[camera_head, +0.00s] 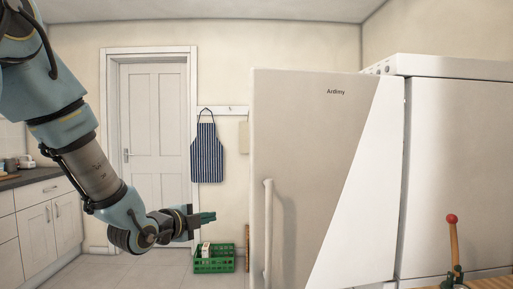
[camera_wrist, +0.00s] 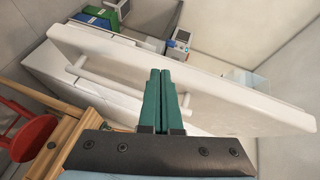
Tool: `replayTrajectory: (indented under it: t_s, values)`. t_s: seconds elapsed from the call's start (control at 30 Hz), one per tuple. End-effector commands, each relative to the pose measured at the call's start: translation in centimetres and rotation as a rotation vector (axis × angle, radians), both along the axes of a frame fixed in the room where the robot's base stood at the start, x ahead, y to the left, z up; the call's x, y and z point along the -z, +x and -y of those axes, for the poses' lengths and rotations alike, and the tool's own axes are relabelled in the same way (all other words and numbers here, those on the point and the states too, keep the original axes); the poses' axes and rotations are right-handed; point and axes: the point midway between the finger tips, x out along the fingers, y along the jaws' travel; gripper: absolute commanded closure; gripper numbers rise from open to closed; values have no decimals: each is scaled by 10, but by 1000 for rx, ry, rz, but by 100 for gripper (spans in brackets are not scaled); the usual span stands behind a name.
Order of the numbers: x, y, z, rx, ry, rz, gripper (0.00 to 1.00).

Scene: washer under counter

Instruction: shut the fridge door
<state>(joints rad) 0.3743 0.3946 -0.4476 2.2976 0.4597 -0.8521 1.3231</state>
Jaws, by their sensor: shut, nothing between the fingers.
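The fridge door (camera_head: 312,150) stands open, its grey-white outer face towards my head camera and its upright bar handle (camera_head: 268,232) near its left edge. The fridge body (camera_head: 460,150) is to the right of it. The fridge's inside is hidden in the head view. My gripper (camera_head: 208,217) is left of the door's free edge in the head view, at about the handle's height, pointing right. In the wrist view, my teal fingers (camera_wrist: 160,100) are together and empty, overlapping the pale door (camera_wrist: 220,85); I cannot tell whether they touch it.
A green crate (camera_head: 213,267) with a carton stands on the floor near the back wall. Counter cabinets (camera_head: 48,220) line the left side. A wooden stick with a red ball (camera_head: 453,232) shows at the lower right. Floor (camera_head: 145,272) is clear left of the crate.

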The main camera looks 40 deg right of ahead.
Motion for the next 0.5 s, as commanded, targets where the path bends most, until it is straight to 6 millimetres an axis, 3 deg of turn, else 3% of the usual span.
replayTrajectory:
  t_s: [0.03,0.2,0.33,0.5]
  values:
    - [-34,-11,14,48,-28,50,100]
    - [-81,-39,42,151,-109,191,100]
    - [-94,-48,51,181,-139,238,100]
    - [-97,-47,66,188,-146,247,100]
